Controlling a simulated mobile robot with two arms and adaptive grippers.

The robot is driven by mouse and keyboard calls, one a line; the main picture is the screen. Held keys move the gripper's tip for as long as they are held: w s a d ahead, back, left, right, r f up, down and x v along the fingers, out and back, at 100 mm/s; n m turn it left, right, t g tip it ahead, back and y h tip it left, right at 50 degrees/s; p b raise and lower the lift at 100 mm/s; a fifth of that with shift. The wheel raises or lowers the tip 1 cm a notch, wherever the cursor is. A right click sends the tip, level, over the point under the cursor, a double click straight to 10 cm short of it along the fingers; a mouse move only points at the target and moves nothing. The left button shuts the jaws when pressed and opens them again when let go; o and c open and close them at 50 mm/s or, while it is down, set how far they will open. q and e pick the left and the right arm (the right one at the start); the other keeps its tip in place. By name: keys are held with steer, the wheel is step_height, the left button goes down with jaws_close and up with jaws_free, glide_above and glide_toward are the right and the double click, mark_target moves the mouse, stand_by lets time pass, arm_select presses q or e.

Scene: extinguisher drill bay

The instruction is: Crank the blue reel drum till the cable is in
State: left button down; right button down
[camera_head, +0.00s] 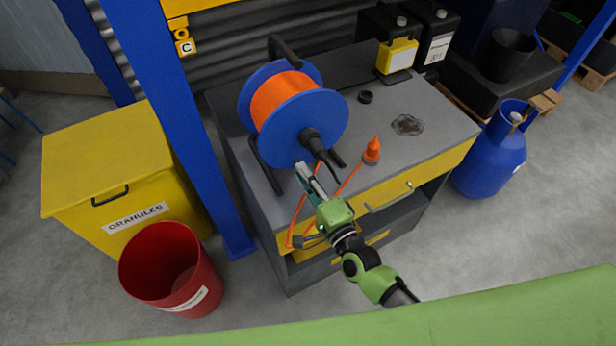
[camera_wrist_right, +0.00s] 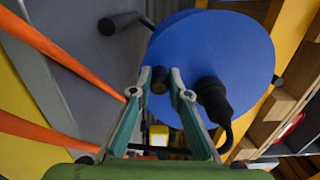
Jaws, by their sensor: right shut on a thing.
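The blue reel drum (camera_head: 318,118), wound with orange cable (camera_head: 278,98), stands in a black frame on the grey workbench. Loose orange cable (camera_head: 295,222) runs down past the bench's front edge. My right gripper (camera_head: 304,170) is at the drum's lower front face. In the right wrist view its fingertips (camera_wrist_right: 160,88) are closed on a small dark crank knob (camera_wrist_right: 158,76) against the blue drum face (camera_wrist_right: 225,50). A black hub piece (camera_wrist_right: 213,98) sticks out beside the fingers. The gripper hides much of the knob in the head view. My left gripper is not in view.
An orange cone-shaped piece (camera_head: 373,152), a black ring (camera_head: 365,97) and a dark flat piece (camera_head: 408,125) lie on the bench (camera_head: 440,130). A blue post (camera_head: 200,130), a yellow granules bin (camera_head: 110,165) and a red bucket (camera_head: 185,285) stand to the left. A blue cylinder (camera_head: 490,155) stands right.

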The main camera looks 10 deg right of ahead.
steer(key=shift+w+d+r, duration=0.1)
steer(key=shift+r, duration=0.1)
stand_by(0.3)
steer(key=c, duration=1.9)
jaws_free()
steer(key=shift+s+f, duration=0.1)
steer(key=shift+s, duration=0.15)
steer(key=v, duration=1.3)
steer(key=shift+w+d, duration=0.15)
steer(key=shift+d, duration=0.15)
